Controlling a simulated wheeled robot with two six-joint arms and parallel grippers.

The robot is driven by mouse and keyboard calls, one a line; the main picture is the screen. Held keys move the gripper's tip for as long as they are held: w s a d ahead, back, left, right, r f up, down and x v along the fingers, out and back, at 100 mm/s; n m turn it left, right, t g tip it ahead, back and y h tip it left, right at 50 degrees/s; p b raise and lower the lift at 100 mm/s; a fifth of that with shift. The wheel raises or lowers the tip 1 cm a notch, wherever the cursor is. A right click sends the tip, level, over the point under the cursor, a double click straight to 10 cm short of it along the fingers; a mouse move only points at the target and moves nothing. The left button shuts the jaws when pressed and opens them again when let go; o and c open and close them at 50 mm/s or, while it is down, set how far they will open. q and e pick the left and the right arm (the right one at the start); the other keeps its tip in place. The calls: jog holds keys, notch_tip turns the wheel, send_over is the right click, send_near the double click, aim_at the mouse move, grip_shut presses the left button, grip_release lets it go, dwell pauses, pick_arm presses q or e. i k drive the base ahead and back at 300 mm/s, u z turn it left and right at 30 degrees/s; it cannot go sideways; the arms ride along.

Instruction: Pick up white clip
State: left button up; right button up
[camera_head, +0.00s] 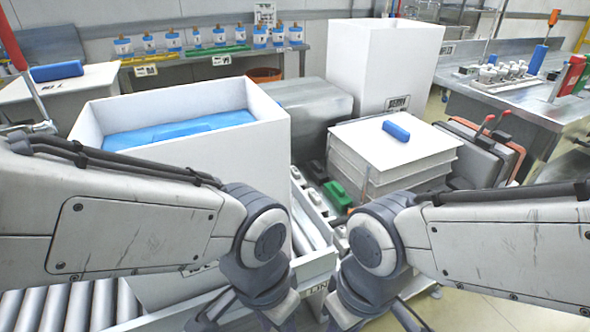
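Several small pale pieces (312,196) lie in a narrow tray between my arms, beside the white box. They may be white clips, but they are too small to tell for certain. A green piece (337,194) lies to their right. My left gripper (238,322) and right gripper (378,322) point down at the bottom edge, near the front of this tray. Their fingertips are cut off by the frame, so I cannot see whether they are open or what is between them.
A large white box (200,142) with blue liner (180,131) inside stands on a roller conveyor (70,308). A stack of white boxes (392,152) carries a blue roll (396,131). A tall white box (385,65) stands behind. A metal bench (510,105) is at right.

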aim_at(315, 198)
jog(key=u, duration=3)
jog(key=k, duration=1.55)
jog(key=z, duration=2)
